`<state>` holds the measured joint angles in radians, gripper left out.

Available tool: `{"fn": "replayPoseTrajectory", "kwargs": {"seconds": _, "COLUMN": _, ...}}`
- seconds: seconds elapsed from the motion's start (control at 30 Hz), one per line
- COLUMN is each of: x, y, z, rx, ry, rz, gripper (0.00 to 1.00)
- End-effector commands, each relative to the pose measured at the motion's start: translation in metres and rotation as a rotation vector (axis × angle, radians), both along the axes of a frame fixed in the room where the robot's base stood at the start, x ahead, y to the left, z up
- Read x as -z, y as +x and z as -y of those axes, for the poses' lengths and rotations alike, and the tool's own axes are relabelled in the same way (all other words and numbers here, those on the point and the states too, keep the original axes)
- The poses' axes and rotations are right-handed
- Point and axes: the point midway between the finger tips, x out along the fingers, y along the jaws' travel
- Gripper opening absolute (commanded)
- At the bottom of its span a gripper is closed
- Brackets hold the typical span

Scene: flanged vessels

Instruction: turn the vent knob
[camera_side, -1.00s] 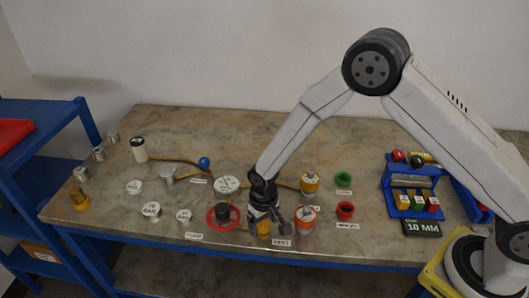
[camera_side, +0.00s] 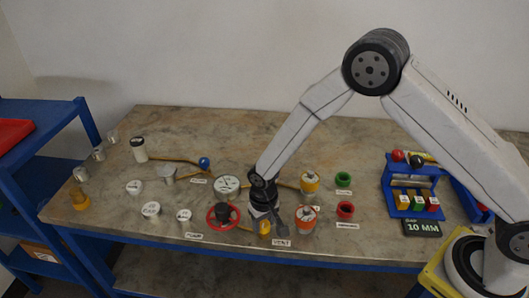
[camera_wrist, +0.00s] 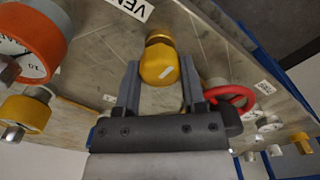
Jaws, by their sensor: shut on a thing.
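The vent knob (camera_wrist: 160,65) is yellow, with a pale mark on its face, and sits between my two fingers in the wrist view. It also shows small and partly covered in the side view (camera_side: 265,228), by the table's front edge. My gripper (camera_wrist: 160,78) is shut on the vent knob, one finger on each side; in the side view my gripper (camera_side: 263,222) reaches down to it from above. A white VENT label (camera_wrist: 134,8) lies beside the knob, and also shows in the side view (camera_side: 281,243).
A red handwheel (camera_side: 210,218) stands close to the left of my gripper. An orange-topped gauge vessel (camera_side: 306,217) stands close to the right, with a yellow-topped one (camera_side: 310,182) behind. Round white gauges (camera_side: 227,185) are spread leftward. A blue rack (camera_side: 410,184) stands at right.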

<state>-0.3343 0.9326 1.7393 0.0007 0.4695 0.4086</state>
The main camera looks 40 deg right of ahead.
Motion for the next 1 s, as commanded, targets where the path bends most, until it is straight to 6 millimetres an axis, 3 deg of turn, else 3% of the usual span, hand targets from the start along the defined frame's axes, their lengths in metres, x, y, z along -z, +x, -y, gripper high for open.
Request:
{"fn": "replayPoseTrajectory", "kwargs": {"seconds": 0.37, "x": 0.0001, "y": 0.0, "z": -0.0001, "rx": 0.263, "ry": 0.0, "rz": 0.0, "gripper": 0.0}}
{"fn": "replayPoseTrajectory", "kwargs": {"seconds": 1.0, "x": 0.0004, "y": -0.0001, "z": -0.0001, "rx": 0.87, "ry": 0.0, "rz": 0.0, "gripper": 0.0}}
